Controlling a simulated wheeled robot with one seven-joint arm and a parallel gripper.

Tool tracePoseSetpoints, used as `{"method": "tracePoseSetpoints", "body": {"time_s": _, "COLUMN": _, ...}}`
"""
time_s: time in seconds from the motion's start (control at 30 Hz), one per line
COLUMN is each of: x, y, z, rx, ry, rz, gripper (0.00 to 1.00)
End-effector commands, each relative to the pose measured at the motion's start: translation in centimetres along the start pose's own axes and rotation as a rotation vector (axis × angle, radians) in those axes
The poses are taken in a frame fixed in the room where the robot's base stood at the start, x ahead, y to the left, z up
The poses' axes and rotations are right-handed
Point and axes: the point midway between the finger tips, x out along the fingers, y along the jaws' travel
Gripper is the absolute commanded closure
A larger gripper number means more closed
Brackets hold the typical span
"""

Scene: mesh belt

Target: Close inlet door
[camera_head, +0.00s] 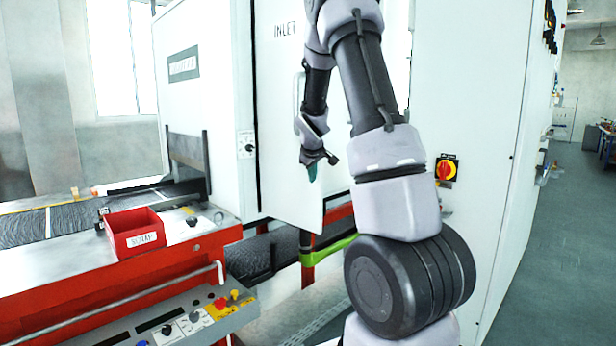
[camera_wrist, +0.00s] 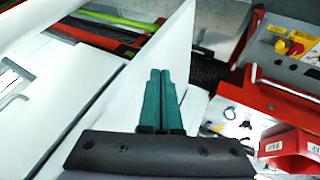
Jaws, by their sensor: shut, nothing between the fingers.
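The inlet door (camera_head: 277,140) is a tall white panel marked INLET on the front of the white machine. Its lower edge slants out and its free edge stands away from the machine, so it looks partly open. In the wrist view the door (camera_wrist: 127,80) is a thin white wedge just left of my fingers. My gripper (camera_head: 312,174) has teal fingers pressed together, empty, pointing down near the door's free edge. In the wrist view the gripper (camera_wrist: 160,76) is close beside the door; I cannot tell whether they touch. My arm hides part of the machine front.
A red scrap bin (camera_head: 134,234) sits on the conveyor's red frame at left, above a control panel (camera_head: 190,322) with buttons. A green bar (camera_head: 328,248) runs below the door. Floor (camera_head: 570,215) is clear at right.

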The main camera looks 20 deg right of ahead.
Motion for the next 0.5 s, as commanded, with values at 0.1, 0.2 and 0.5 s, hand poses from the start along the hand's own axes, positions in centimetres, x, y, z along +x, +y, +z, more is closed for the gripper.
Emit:
{"method": "tracePoseSetpoints", "body": {"time_s": 0.1, "x": 0.25, "y": 0.57, "z": -0.02, "rx": 0.001, "ry": 0.001, "rz": 0.000, "gripper": 1.00}}
{"method": "tracePoseSetpoints", "body": {"time_s": 0.2, "x": 0.33, "y": 0.77, "z": -0.01, "rx": 0.001, "ry": 0.000, "rz": 0.001, "gripper": 1.00}}
{"method": "tracePoseSetpoints", "body": {"time_s": 0.5, "x": 0.34, "y": 0.75, "z": 0.00, "rx": 0.000, "ry": 0.000, "rz": 0.000, "gripper": 1.00}}
